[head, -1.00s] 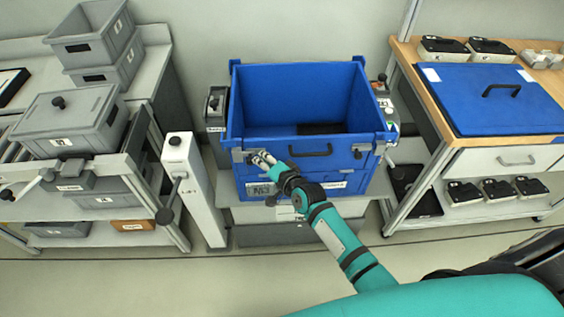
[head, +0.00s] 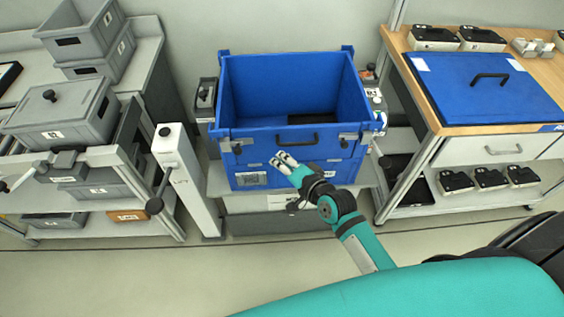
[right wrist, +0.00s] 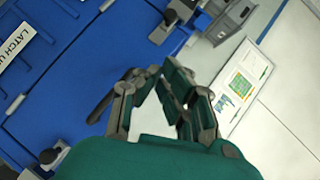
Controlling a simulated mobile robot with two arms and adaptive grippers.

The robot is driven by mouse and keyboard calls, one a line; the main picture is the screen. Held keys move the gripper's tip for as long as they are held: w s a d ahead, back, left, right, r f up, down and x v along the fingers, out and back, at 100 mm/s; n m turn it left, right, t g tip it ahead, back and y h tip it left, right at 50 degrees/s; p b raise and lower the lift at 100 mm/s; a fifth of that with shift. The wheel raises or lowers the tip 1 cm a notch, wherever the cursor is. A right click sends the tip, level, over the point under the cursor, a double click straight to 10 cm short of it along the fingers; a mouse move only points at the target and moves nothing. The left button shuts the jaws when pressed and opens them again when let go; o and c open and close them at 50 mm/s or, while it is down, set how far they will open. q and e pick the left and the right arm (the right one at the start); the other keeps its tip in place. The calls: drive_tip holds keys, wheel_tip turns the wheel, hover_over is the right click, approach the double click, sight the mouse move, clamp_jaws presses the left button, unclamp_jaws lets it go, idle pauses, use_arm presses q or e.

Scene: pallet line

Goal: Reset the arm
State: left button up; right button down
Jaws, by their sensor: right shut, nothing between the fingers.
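My right gripper (head: 279,161) is in front of the front wall of a blue crate (head: 262,136), below its dark handle. The gripper is shut and empty. In the right wrist view its fingers (right wrist: 158,75) come together with nothing held between them, and the blue front with a "LATCH" label (right wrist: 15,45) lies beyond them. Latches sit at the left (head: 236,145) and right (head: 348,138) of the crate's front. My left gripper does not show in either view.
A white post with a dark-knobbed lever (head: 186,180) stands left of the crate. A shelf with grey bins (head: 62,115) is further left. On the right is a wooden-topped bench with a blue lid (head: 487,90). The floor in front is clear.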

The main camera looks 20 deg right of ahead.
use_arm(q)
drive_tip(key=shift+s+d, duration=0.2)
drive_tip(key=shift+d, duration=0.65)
